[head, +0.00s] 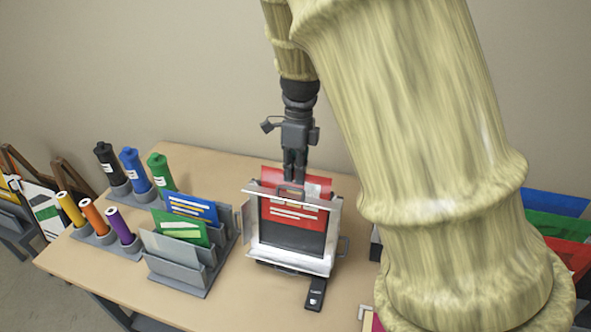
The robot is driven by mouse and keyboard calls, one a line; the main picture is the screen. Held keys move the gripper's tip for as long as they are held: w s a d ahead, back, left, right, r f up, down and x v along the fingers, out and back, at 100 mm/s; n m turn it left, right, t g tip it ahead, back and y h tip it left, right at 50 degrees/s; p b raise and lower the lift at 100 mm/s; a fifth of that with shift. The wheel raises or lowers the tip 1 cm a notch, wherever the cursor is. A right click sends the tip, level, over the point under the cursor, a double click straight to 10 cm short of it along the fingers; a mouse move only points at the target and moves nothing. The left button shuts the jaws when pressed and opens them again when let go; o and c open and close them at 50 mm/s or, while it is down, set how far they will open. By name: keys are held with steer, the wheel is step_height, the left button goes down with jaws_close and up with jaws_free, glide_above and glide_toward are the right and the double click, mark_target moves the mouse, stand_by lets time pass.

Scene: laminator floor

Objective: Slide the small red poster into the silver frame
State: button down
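The silver frame (328,243) stands upright on the table, tilted slightly back. The small red poster (310,217), with white and yellow lines of print, is partly inside it. Its upper part sticks out above the frame's top bar. The frame's lower half shows a dark backing below the poster's lower edge. My gripper (294,176) points down at the poster's top edge, with its fingers close together on it. The exact contact is small and partly hidden by the frame's top edge and handle.
A grey rack (180,276) with blue and green posters stands left of the frame. Several coloured rolls in grey holders (145,193) stand farther left. A small black device (315,294) lies in front of the frame. My arm covers much of the right side.

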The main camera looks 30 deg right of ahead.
steer(key=c, duration=2.1)
jaws_free()
steer(key=o, duration=0.5)
steer(key=shift+o, duration=0.2)
steer(key=shift+r, duration=0.1)
step_height(320, 180, up, 12)
steer(key=w+d, duration=0.1)
steer(key=shift+w+d+f, duration=0.2)
steer(key=shift+w+d, duration=0.05)
steer(key=shift+d, duration=0.15)
